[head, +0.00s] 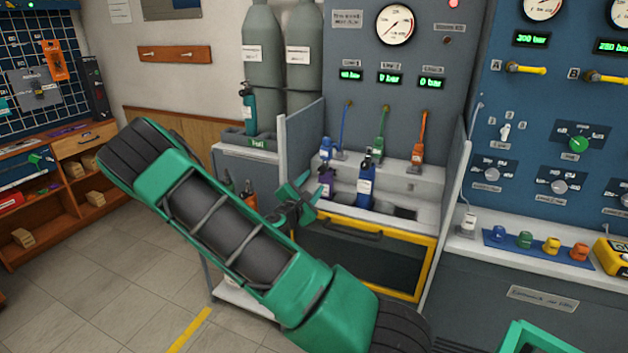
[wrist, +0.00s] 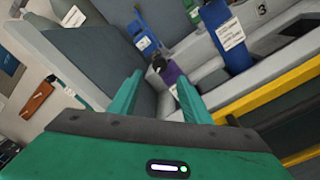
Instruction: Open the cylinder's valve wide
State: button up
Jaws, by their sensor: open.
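A small blue cylinder (head: 366,186) with a white label stands upright in the test bay, its dark valve top upward; how far the valve is turned cannot be told. It also shows in the wrist view (wrist: 232,42), right of my fingers. My gripper (head: 308,200) is open and empty at the bay's left front, left of the blue cylinder and apart from it. In the wrist view my gripper (wrist: 160,82) points towards a purple bottle-like part (wrist: 172,76) with a dark top, seen between the fingers. That purple part (head: 326,184) stands left of the blue cylinder.
Blue (head: 327,149), green (head: 380,150) and orange (head: 417,153) connectors hang along the bay's back. A grey side panel (head: 303,140) bounds the bay on the left. A yellow-framed door (head: 370,262) is below. Tall grey cylinders (head: 263,50) stand behind left.

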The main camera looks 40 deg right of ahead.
jog(key=v, duration=0.3)
jog(key=shift+a, duration=0.2)
jog(key=shift+s, duration=0.1)
dwell(0.3)
jog(key=s+f+m+g+y, duration=0.3)
jog(key=s+m+g+y, duration=0.5)
jog(key=s+m, duration=0.85)
jog(key=s+a+r+m+y, duration=0.2)
jog(key=s+a+r+y, duration=0.2)
jog(key=s+a, duration=0.3)
jog(key=s+a+r+m+y, duration=0.1)
jog(key=s+a+r+y, duration=0.3)
jog(key=s+a, duration=0.3)
jog(key=a, duration=0.4)
jog(key=shift+s+a+r+m+y, duration=0.25)
jog(key=shift+r+m+y, duration=0.05)
jog(key=shift+r+m, duration=0.05)
